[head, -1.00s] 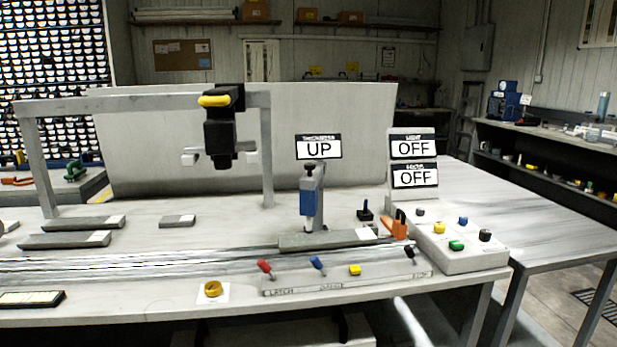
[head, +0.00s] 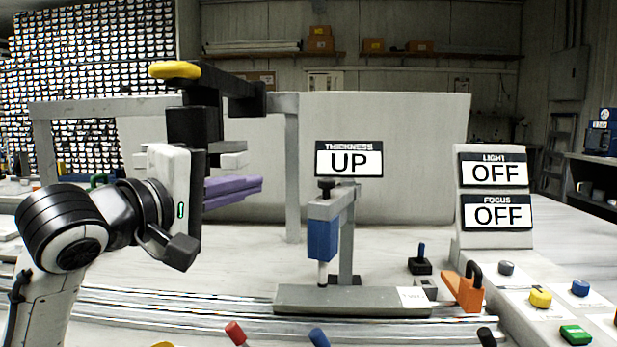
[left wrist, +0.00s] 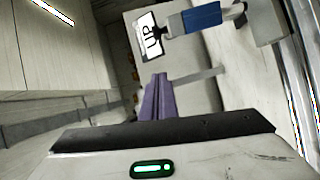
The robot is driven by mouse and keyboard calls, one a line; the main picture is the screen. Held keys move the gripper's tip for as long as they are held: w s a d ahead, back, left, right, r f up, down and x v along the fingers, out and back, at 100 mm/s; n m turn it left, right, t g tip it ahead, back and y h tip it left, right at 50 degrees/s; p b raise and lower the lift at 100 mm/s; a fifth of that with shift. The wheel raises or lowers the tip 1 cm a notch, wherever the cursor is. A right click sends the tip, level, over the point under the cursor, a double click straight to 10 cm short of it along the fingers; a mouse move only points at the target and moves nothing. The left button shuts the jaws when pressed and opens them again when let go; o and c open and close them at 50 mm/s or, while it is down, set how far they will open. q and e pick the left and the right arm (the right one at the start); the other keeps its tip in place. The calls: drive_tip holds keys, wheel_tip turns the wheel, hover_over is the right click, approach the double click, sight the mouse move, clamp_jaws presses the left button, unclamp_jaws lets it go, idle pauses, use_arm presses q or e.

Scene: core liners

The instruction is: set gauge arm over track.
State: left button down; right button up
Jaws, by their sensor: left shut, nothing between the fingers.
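The gauge arm (head: 331,206) is a grey bracket on an upright post, with a black knob on top and a blue gauge body (head: 322,240) hanging from its front. Its thin tip reaches down to a grey slab (head: 345,302) with a white label. The metal track (head: 130,303) runs left to right along the bench. My left gripper (head: 260,188), with purple fingers, is shut and empty, in the air left of the gauge arm and apart from it. In the left wrist view its fingers (left wrist: 160,84) lie below the blue gauge body (left wrist: 201,17). My right gripper is not in view.
The thickness sign (head: 349,159) reads UP. Light and focus signs read OFF. An orange clamp-like piece (head: 463,290) sits right of the slab. A black camera-like unit (head: 193,123) hangs from the grey frame beside my left gripper. Coloured buttons stand at the right.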

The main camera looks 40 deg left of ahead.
use_arm(q)
drive_tip(key=w+d+f+p, duration=0.1)
drive_tip(key=w+d+p, duration=0.2)
drive_tip(key=w, duration=0.7)
drive_tip(key=shift+p, duration=0.85)
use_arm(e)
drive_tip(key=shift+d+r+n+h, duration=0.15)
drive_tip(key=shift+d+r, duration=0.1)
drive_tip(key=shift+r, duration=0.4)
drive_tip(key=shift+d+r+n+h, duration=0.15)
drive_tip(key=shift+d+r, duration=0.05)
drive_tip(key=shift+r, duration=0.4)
use_arm(q)
drive_tip(key=shift+w, duration=0.1)
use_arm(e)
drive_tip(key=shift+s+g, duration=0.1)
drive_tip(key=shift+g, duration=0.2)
